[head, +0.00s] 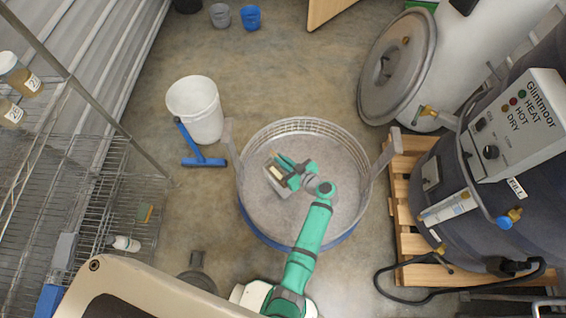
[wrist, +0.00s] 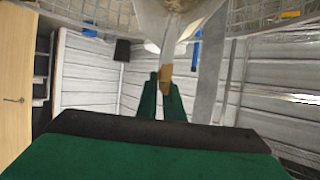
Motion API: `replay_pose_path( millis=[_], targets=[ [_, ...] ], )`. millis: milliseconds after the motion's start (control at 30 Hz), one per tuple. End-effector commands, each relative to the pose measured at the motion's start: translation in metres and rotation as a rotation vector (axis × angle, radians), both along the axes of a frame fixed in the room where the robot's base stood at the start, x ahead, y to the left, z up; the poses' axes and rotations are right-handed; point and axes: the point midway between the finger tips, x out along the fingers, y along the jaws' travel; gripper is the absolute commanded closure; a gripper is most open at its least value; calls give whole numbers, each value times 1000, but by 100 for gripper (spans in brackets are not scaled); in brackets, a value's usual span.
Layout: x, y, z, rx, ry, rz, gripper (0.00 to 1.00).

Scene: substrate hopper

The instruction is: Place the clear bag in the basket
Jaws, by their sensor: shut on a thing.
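The basket (head: 335,212) is a wide round metal tub with a perforated wall and two upright side handles, in the middle of the head view. My gripper (head: 279,172) is over the inside of the basket, left of its centre. It is shut on the clear bag (wrist: 160,22), a pale see-through bag at the top of the wrist view with some brown content. The green fingers (wrist: 166,88) meet at a tan piece there. In the head view the bag is small and partly hidden by my gripper; I cannot tell whether it touches the basket floor.
A white bucket (head: 196,112) and a blue squeegee (head: 203,160) stand left of the basket. A wire rack (head: 95,185) is farther left. A dark vessel (head: 440,170) on a wooden pallet (head: 405,200) is at right.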

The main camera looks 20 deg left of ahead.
Motion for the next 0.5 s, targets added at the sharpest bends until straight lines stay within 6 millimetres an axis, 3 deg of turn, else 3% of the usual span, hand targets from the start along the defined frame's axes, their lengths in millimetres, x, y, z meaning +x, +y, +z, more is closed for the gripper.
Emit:
replay_pose_path(
  millis=[267, 500],
  targets=[
    [10, 5, -8, 2, -4, -1, 100],
    [10, 4, -32, 3, -3, -1, 100]
  ],
)
